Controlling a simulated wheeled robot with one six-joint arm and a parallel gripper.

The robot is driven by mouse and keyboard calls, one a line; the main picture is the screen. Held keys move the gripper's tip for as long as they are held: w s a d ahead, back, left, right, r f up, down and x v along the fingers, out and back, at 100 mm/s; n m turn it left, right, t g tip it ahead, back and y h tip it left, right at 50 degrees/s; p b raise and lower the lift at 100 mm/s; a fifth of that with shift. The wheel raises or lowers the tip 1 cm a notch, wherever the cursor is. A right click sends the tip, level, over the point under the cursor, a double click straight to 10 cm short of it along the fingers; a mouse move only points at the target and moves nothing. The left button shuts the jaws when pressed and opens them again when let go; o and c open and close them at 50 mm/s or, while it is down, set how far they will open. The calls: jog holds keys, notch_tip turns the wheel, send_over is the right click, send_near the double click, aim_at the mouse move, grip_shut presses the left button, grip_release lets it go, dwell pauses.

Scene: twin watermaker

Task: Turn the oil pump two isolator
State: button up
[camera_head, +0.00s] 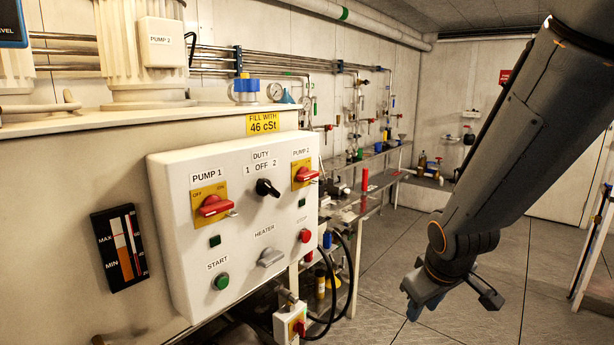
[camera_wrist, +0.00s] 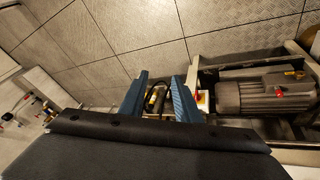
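The pump 2 isolator (camera_head: 306,175) is a red rotary handle on a yellow plate, under the "PUMP 2" label at the upper right of the white control box. Its handle lies roughly sideways; its exact setting is too small to read. A matching pump 1 isolator (camera_head: 214,205) sits at the left of the box. My gripper (camera_head: 411,303) hangs low over the floor, to the right of the box and well apart from it. In the wrist view my gripper (camera_wrist: 158,92) has its two blue fingers spread apart, with nothing clearly held. The pump 2 isolator is not identifiable there.
A small lower box (camera_head: 290,325) carries another red and yellow switch. Black hoses (camera_head: 350,275) loop beside it. A shelf bench (camera_head: 375,155) runs along the wall. In the wrist view a grey motor (camera_wrist: 262,93) lies right of the fingers. Floor (camera_head: 470,310) is open around my gripper.

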jog(key=w+a+r+n+t+y, duration=0.2)
jog(key=w+r+n+t, duration=0.3)
jog(key=w, duration=0.6)
jog(key=n+y+p, duration=0.2)
jog(key=n+y, duration=1.1)
jog(key=n, duration=0.6)
send_near(313, 177)
jog(key=a, duration=0.2)
jog(key=shift+m+t, duration=0.3)
jog(key=shift+t, duration=0.2)
jog(key=shift+w+p+x, duration=0.25)
jog(key=shift+p+x, duration=0.6)
jog(key=shift+x, duration=2.9)
jog(key=shift+d+f, duration=0.2)
jog(key=shift+d, duration=0.05)
jog(key=shift+s, duration=0.1)
grip_shut()
